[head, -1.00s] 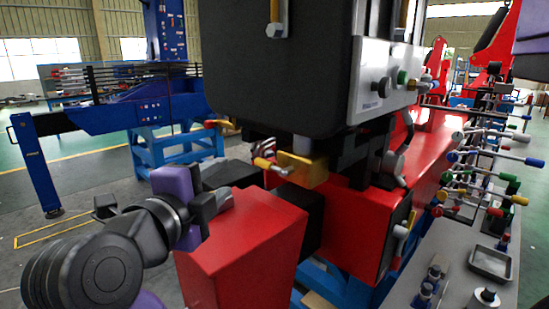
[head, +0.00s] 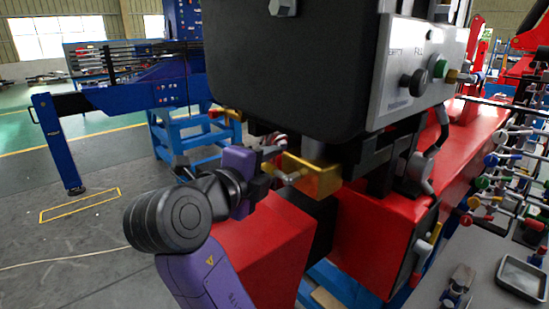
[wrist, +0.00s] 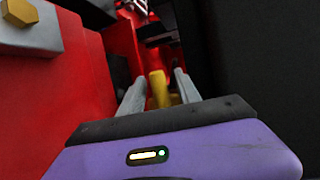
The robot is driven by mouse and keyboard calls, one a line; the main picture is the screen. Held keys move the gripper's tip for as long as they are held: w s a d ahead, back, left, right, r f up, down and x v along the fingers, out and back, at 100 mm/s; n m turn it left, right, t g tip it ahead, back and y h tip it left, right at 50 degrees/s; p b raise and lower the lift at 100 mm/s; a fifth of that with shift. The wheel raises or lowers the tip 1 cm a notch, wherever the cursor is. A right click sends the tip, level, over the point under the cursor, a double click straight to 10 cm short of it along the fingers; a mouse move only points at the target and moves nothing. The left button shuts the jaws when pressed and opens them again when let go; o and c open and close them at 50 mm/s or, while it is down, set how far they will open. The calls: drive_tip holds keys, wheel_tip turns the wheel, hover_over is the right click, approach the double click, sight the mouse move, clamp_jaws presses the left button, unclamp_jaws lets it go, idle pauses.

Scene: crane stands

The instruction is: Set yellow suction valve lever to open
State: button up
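The yellow suction valve lever shows in the wrist view (wrist: 157,84) as a yellow handle between my two grey fingers. My gripper (wrist: 160,77) is open around it, and the fingers look apart from the handle, though contact is hard to judge. In the head view my gripper (head: 278,165) is at the left side of the brass valve block (head: 313,176), under the large black tank. There the fingers and wrist hide most of the lever's handle.
The black tank (head: 285,70) hangs close above my gripper. A red box (head: 262,245) stands just below it. A grey panel with knobs (head: 415,75) and a bench of coloured levers (head: 500,190) are at the right. Open floor (head: 70,240) lies at the left.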

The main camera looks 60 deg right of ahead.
drive_tip(key=shift+x, duration=0.95)
drive_tip(key=shift+c, duration=0.4)
clamp_jaws()
drive_tip(key=shift+a, duration=0.1)
idle(0.3)
